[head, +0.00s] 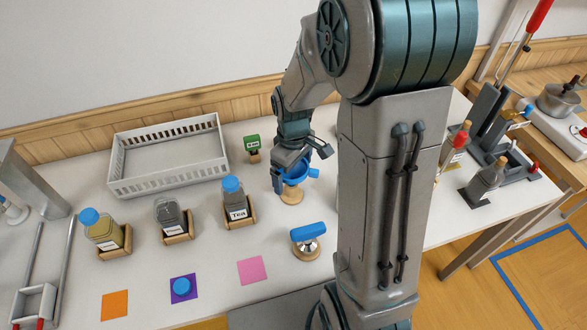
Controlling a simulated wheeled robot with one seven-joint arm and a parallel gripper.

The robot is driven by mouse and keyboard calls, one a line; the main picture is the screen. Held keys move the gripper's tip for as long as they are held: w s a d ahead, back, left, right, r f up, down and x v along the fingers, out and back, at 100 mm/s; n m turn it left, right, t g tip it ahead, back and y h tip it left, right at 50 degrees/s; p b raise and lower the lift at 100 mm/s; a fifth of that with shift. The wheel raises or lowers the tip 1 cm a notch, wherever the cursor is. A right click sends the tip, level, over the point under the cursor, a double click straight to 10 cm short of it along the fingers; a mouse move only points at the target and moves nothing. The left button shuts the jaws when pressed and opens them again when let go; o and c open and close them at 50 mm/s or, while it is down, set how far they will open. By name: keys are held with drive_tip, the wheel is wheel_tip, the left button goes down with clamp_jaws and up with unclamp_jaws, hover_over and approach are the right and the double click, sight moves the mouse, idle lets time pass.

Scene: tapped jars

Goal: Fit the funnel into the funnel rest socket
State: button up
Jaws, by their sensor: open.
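The blue funnel (296,174) is at the wooden funnel rest (291,196), directly above its round base. It looks roughly upright, with a blue tab sticking out to the right. The gripper partly hides it, and I cannot tell how deep it sits in the rest's socket. My gripper (299,164) is open at the funnel, with one finger at its left side and the other above and to its right. I cannot make out whether either finger touches it.
Behind left is a white basket (167,155). A blue-topped piece (307,236) stands in front of the rest. Orange (115,304) and pink (252,270) squares lie near the front. My arm hides the right-centre table.

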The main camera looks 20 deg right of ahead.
drive_tip(key=shift+r+p, duration=1.6)
drive_tip(key=shift+r, duration=0.6)
wheel_tip(320, 180, up, 14)
drive_tip(key=shift+f, duration=0.1)
idle(0.9)
drive_tip(key=s+f+m+t, duration=0.1)
drive_tip(key=s+m+t, duration=0.2)
drive_tip(key=s+m, duration=0.4)
drive_tip(key=shift+s+a+f, duration=0.15)
drive_tip(key=shift+s+f, duration=0.15)
drive_tip(key=shift+s, duration=3.2)
